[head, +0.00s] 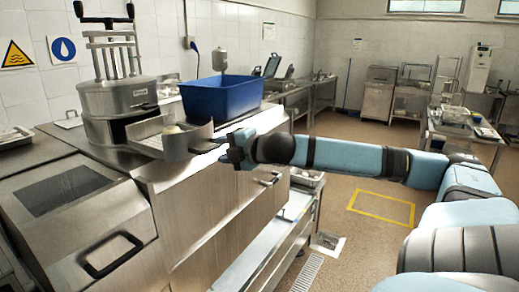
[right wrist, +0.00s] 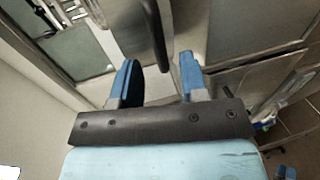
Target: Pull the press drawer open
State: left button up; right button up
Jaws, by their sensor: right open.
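The press (head: 120,100) is a round steel machine on the counter at the left of the head view. Its drawer (head: 188,143) sticks out at the front right, with a curved steel front and a perforated floor; a pale round item (head: 172,130) shows inside. My right gripper (head: 225,148) is at the drawer's front, by its dark handle. In the right wrist view its blue fingers (right wrist: 158,64) are apart, and a dark bar-like handle (right wrist: 155,30) runs between them; whether they touch it I cannot tell. My left gripper is not in view.
A blue bin (head: 222,95) stands on the counter right behind the drawer. A steel unit with a dark handle (head: 112,256) is at the front left. Steel cabinet fronts (head: 215,200) lie below the counter. The floor at right has a yellow outlined square (head: 382,207).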

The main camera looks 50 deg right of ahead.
jog(key=p+v, duration=0.1)
jog(key=v, duration=0.9)
jog(key=shift+s, duration=0.35)
jog(key=shift+d, duration=0.15)
